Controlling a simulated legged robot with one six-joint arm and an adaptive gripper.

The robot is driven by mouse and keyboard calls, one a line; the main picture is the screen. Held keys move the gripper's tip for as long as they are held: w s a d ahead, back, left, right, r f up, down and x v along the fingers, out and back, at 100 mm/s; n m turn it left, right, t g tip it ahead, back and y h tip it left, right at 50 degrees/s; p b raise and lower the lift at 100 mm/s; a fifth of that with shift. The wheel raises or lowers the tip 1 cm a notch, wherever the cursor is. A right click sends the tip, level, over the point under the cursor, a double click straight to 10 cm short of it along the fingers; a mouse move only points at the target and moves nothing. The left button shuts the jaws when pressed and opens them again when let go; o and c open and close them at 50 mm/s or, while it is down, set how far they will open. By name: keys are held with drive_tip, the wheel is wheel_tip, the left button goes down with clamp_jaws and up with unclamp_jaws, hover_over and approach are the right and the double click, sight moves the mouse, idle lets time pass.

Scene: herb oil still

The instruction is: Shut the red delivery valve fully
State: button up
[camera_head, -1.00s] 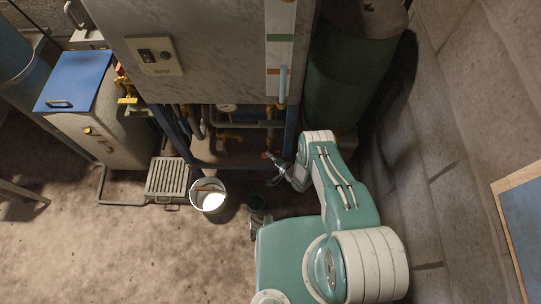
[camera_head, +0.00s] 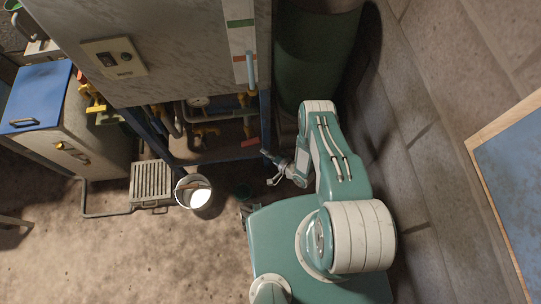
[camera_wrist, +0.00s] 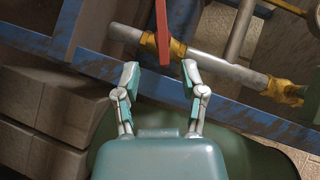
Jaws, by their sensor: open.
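The red valve lever (camera_wrist: 162,35) shows in the wrist view as a long flat bar at top centre, in front of a grey pipe (camera_wrist: 215,66) with yellow brass fittings. Its near end reaches down between my two fingertips. My gripper (camera_wrist: 160,67) is open, with a finger on each side of the bar and nothing clamped. In the head view the red lever (camera_head: 250,142) is small, under the cabinet, just up and left of my gripper (camera_head: 268,168).
A blue frame rail (camera_wrist: 75,60) crosses in front of the pipes. A green tank (camera_head: 313,50) stands at the cabinet's right, near the block wall. A white bucket (camera_head: 193,191) and a floor grate (camera_head: 151,182) are on the floor to the left. Open floor lies front left.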

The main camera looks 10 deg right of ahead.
sight(250, 142)
drive_tip(key=v, duration=0.2)
drive_tip(key=shift+s+d+r, duration=0.1)
drive_tip(key=shift+s+d, duration=0.05)
drive_tip(key=shift+s, duration=0.05)
drive_tip(key=x, duration=1.2)
drive_tip(key=shift+w, duration=0.2)
